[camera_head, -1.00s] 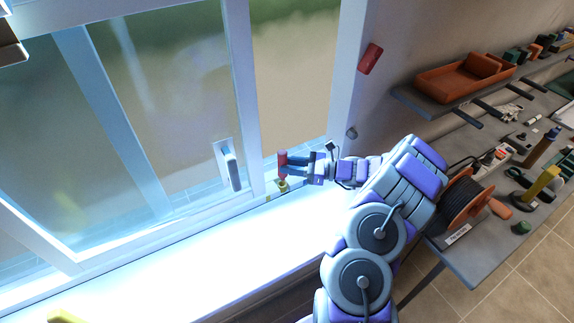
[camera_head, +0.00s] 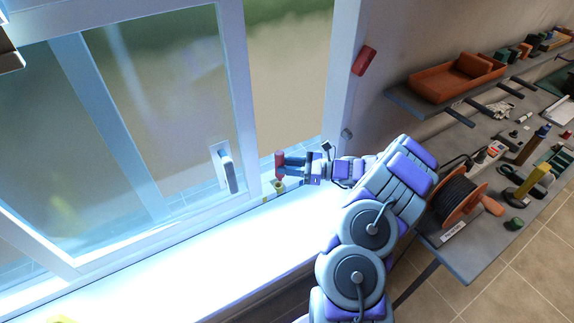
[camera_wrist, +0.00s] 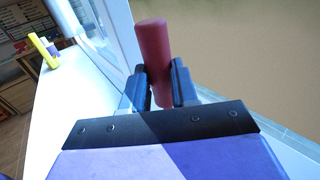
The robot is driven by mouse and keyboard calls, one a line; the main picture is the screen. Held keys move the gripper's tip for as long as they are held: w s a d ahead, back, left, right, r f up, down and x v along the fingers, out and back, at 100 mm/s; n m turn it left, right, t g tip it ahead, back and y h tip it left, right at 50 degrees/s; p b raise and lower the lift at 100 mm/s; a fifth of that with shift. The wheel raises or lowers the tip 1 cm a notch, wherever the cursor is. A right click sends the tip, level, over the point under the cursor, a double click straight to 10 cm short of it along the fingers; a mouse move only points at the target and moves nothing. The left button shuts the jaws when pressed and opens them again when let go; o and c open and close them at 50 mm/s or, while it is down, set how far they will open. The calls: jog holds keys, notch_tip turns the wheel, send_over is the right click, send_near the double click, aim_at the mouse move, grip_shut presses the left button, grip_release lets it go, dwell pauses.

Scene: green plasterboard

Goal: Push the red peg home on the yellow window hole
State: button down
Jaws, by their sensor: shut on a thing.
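The red peg (camera_head: 280,165) is upright between the fingers of my gripper (camera_head: 286,166), which is shut on it. In the wrist view the peg (camera_wrist: 154,50) stands between the two dark fingers of the gripper (camera_wrist: 164,88), its top sticking out above them. A small yellow ring-shaped piece, the yellow window hole (camera_head: 278,186), sits on the window frame's lower track just below the peg. I cannot tell whether the peg's lower end touches it or has entered it; the wrist view hides that end.
A white window handle (camera_head: 226,170) stands just left of the peg. On the right, a grey bench (camera_head: 470,255) carries a cable reel (camera_head: 460,198) and tools, below a shelf with an orange tray (camera_head: 455,80).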

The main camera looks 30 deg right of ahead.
jog(key=shift+a, duration=0.2)
jog(key=shift+d, duration=0.3)
jog(key=shift+a, duration=0.55)
jog(key=shift+d, duration=0.15)
jog(key=shift+f, duration=0.3)
jog(key=shift+f, duration=0.7)
jog(key=shift+f+b, duration=0.65)
jog(key=shift+f, duration=0.6)
